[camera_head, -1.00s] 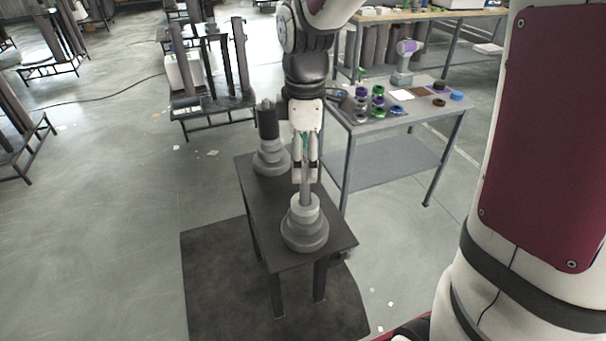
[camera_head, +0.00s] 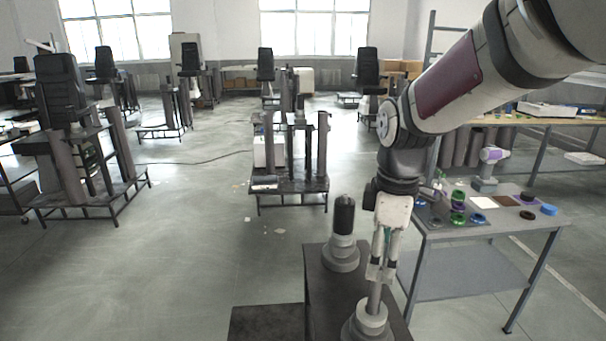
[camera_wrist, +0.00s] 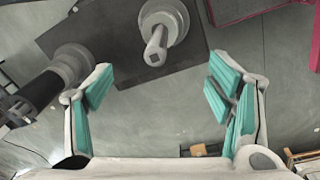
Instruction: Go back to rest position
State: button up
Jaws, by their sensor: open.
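My gripper (camera_head: 382,272) is in the head view, pointing down above the dark table. In the wrist view my gripper (camera_wrist: 165,100) is open, its two teal-padded fingers wide apart with nothing between them. A grey stepped column part (camera_head: 370,322) with an upright shaft stands on the table below the fingertips; it also shows in the wrist view (camera_wrist: 163,22), beyond the fingers. In the head view the fingertips overlap the shaft top, but the wrist view shows them apart from it. A second column part (camera_head: 341,252) with a black upper cylinder stands farther back on the table.
Racks with columns (camera_head: 290,185) stand behind.

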jog(key=s+r+m+t, duration=0.2)
jog(key=s+r+m, duration=0.2)
jog(key=s+m, duration=0.2)
jog(key=s+r+m+t, duration=0.2)
jog(key=s+r+m, duration=0.2)
jog(key=s+m, duration=0.3)
jog(key=s, duration=0.4)
jog(key=shift+s+d+t, duration=0.2)
jog(key=shift+s+t, duration=0.05)
jog(key=shift+t, duration=0.15)
